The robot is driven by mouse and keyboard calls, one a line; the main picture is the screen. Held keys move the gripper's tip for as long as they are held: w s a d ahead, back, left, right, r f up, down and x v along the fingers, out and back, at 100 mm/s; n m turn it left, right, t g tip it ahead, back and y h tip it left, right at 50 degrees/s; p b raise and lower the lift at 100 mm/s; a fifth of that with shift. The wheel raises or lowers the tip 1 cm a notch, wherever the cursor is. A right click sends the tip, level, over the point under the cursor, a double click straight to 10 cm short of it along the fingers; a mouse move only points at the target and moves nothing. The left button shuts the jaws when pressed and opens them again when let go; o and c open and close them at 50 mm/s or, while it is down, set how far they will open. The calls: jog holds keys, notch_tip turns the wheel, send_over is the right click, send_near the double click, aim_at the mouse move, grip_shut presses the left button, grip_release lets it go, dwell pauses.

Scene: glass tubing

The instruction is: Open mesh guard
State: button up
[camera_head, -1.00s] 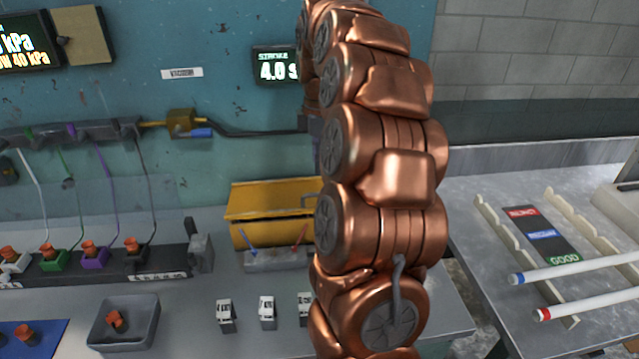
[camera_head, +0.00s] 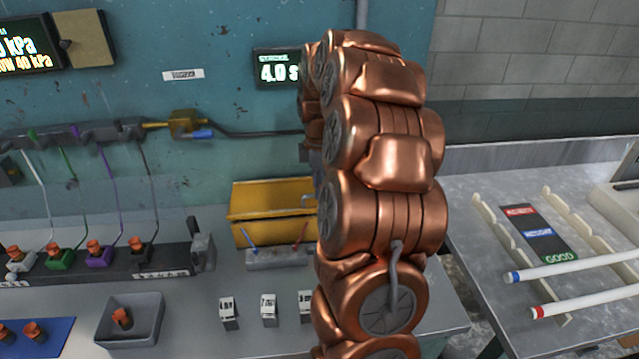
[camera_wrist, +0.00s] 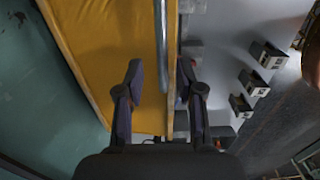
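The guard is a yellow box-shaped cover (camera_head: 268,200) against the back wall, left of my arm, and it looks closed. Any mesh in it cannot be made out. A grey bar handle (camera_head: 309,200) shows at its right end, partly beside my arm. In the wrist view the yellow cover (camera_wrist: 110,45) fills the left and middle, with the grey handle bar (camera_wrist: 163,45) along its edge. My gripper (camera_wrist: 161,72) is open, its two dark fingers apart on either side of the bar's line. Whether the bar lies at fingertip depth is unclear. My arm hides the gripper in the head view.
A grey block with a blue and a red stick (camera_head: 275,258) sits before the guard. Several small labelled grey blocks (camera_head: 268,308) stand in front. A grey bin (camera_head: 130,322) holds an orange-topped piece. A side table (camera_head: 465,205) with glass tubes is at right.

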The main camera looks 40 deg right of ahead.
grip_shut()
jog(key=c, duration=0.7)
grip_release()
jog(key=o, duration=0.7)
jog(key=shift+r, duration=0.1)
notch_tip(320, 180, up, 12)
jog(key=shift+c, duration=0.3)
